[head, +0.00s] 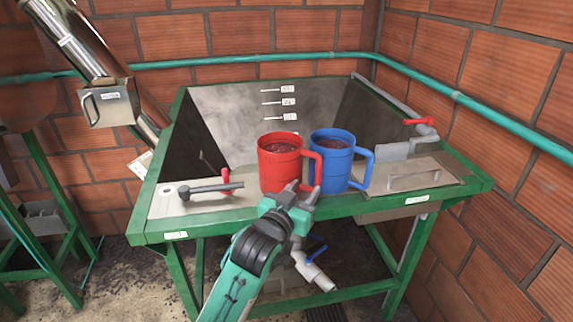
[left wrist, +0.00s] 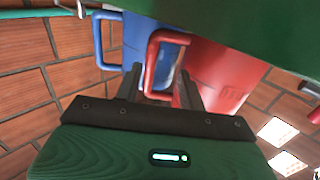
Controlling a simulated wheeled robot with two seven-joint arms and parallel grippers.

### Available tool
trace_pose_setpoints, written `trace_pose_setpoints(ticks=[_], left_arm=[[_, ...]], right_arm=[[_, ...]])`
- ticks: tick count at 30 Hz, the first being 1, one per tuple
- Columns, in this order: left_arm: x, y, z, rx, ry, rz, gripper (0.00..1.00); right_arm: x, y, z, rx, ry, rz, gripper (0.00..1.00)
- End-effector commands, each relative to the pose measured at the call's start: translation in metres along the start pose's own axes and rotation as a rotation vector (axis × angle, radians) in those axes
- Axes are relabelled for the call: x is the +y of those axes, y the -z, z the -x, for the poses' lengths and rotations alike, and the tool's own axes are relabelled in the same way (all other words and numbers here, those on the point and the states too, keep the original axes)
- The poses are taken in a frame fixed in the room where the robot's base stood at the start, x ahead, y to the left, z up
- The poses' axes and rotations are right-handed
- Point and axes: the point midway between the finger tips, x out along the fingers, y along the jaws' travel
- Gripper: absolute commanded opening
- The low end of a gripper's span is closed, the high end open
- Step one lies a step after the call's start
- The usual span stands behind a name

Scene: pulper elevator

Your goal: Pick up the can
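A red mug-like can (head: 280,165), filled with dark red contents, stands upright on the front ledge of the green-framed tank. A similar blue can (head: 331,160) stands close beside it on the right. My left gripper (head: 303,190) is at the red can's handle, low in front of it. In the left wrist view the gripper (left wrist: 158,65) has its fingers apart, with part of the red handle (left wrist: 150,60) between them. Whether they touch the handle is unclear. The red can (left wrist: 220,75) and blue can (left wrist: 112,45) also show there. My right gripper is out of view.
The tank frame (head: 230,216) has a grey lever (head: 210,188) on the left and a metal plate with a handle (head: 414,178) on the right. A red-handled valve (head: 420,122) is at the right. A pipe with a blue valve (head: 313,270) hangs below.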

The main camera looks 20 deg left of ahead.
Motion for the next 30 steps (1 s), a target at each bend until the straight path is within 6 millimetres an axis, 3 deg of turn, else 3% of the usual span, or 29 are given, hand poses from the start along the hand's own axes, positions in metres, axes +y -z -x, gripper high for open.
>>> trace_pose_setpoints(ticks=[10,20,26,30], left_arm=[[0.0,0.002,-0.043,-0.002,0.0,0.001,0.4],[0.0,0.0,-0.05,-0.001,0.0,0.0,0.4],[0.0,0.0,-0.05,-0.001,0.0,0.0,0.02],[0.0,0.0,-0.05,-0.001,0.0,0.0,0.0]], right_arm=[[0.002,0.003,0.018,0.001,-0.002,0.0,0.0],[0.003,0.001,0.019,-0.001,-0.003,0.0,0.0],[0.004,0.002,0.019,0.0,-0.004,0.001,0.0],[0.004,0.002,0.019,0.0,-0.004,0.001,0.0]])
